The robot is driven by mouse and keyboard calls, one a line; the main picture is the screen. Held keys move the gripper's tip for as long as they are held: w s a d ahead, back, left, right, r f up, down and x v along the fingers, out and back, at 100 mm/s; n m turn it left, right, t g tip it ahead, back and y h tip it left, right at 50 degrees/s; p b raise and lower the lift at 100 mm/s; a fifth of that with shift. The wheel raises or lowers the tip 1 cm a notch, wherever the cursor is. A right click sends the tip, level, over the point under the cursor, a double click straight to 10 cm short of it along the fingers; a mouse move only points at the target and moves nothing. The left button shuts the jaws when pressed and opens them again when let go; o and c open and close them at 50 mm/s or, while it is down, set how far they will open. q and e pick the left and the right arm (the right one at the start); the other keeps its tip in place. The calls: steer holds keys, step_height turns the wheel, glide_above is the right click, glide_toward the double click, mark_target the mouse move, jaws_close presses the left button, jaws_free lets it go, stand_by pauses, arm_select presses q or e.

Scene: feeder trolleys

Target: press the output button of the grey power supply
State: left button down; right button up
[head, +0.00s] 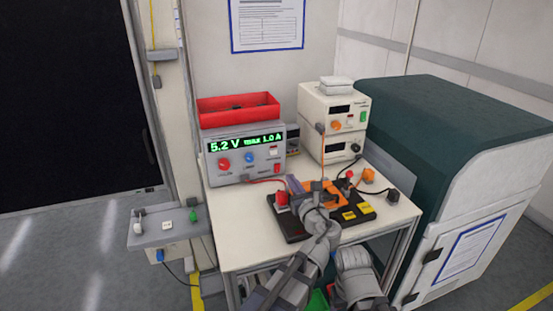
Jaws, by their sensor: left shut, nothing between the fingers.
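The grey power supply (207,160) stands at the back left of the table. Its green display reads 5.2 V max 1.0 A. Below the display are a red knob (224,164), a blue knob (249,158) and a small pale button (273,152) at the right of the panel. A red lead runs from the front. My left gripper (294,184) is shut and empty, over the black board, in front and to the right of the power supply and apart from it. My right gripper does not show.
A red bin (240,118) sits on top of the power supply. Cream instruments (312,109) are stacked to its right. The black board (294,228) carries an orange block and yellow labels. A dark green cabinet (430,120) stands right of the table (235,245). The table's front left is clear.

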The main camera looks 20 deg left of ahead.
arm_select(q)
steer(key=x, duration=1.4)
steer(key=shift+x, duration=0.75)
steer(key=shift+r, duration=0.2)
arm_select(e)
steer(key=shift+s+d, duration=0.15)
arm_select(q)
steer(key=shift+a, duration=0.1)
steer(key=shift+s, duration=0.45)
glide_toward(273, 152)
steer(key=v, duration=0.6)
steer(key=shift+s+d+f, duration=0.1)
steer(key=shift+s+d, duration=0.05)
steer(key=shift+d, duration=0.15)
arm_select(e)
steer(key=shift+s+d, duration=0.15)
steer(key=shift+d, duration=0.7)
